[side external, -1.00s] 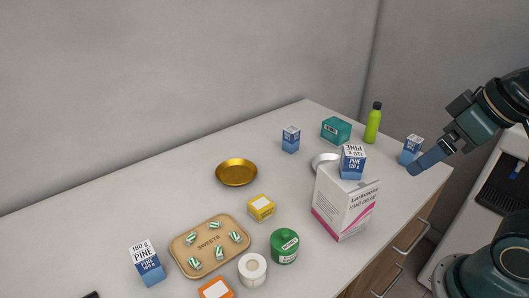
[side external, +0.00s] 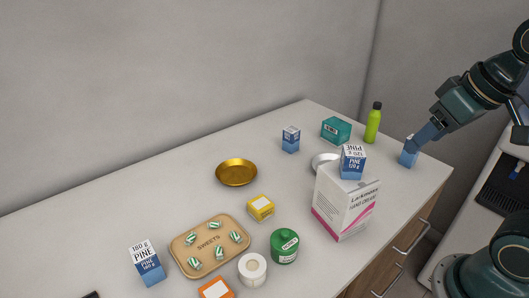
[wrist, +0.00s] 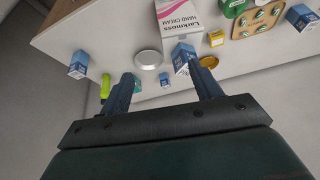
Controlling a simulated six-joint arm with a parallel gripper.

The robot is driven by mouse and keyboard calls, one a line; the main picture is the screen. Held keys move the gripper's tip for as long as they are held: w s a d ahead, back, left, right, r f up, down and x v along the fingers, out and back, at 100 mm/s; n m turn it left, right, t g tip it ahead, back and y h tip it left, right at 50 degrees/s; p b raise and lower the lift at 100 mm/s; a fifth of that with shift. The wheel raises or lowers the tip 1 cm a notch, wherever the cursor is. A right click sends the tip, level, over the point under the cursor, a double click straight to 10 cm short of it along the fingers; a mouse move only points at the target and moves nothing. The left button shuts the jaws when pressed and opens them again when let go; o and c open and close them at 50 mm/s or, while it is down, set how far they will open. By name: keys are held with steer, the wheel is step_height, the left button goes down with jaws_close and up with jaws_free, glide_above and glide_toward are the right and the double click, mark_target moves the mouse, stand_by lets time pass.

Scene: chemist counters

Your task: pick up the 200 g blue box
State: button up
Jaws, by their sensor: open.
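Several blue-and-white boxes are in view; none shows a readable 200 g label. One box (side external: 409,158) stands near the counter's right end, partly hidden behind my gripper (side external: 424,136); it shows at left in the wrist view (wrist: 77,65). Another, reading 120 g (side external: 352,166), sits on a white carton. A small box (side external: 290,143) stands at the back, its weight unreadable. A box marked 180 g (side external: 149,269) stands at front left. My gripper is open and empty above the counter's right end; its fingers (wrist: 161,72) spread wide in the wrist view.
A white hand cream carton (side external: 343,210) stands beside a silver dish (side external: 321,160). A teal box (side external: 336,129) and green bottle (side external: 373,124) stand at the back right. A gold dish (side external: 236,172), yellow box (side external: 260,208) and sweets tray (side external: 180,248) lie further left. The back left counter is clear.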

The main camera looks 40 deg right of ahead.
steer(key=w+d+m+g, duration=0.3)
steer(key=w+d+m, duration=0.7)
steer(key=d, duration=0.4)
steer(key=w+d+f+m+g, duration=0.1)
steer(key=d+f+m, duration=0.2)
steer(key=d, duration=0.6)
steer(key=w+d+f+m+g, duration=0.1)
steer(key=d+f+m, duration=0.2)
steer(key=d, duration=0.6)
step_height(320, 180, down, 3)
steer(key=shift+d+r, duration=0.1)
steer(key=shift+d, duration=0.25)
steer(key=shift+f, duration=4.3)
steer(key=shift+f, duration=0.15)
steer(key=shift+a+f, duration=0.1)
steer(key=shift+f, duration=2.35)
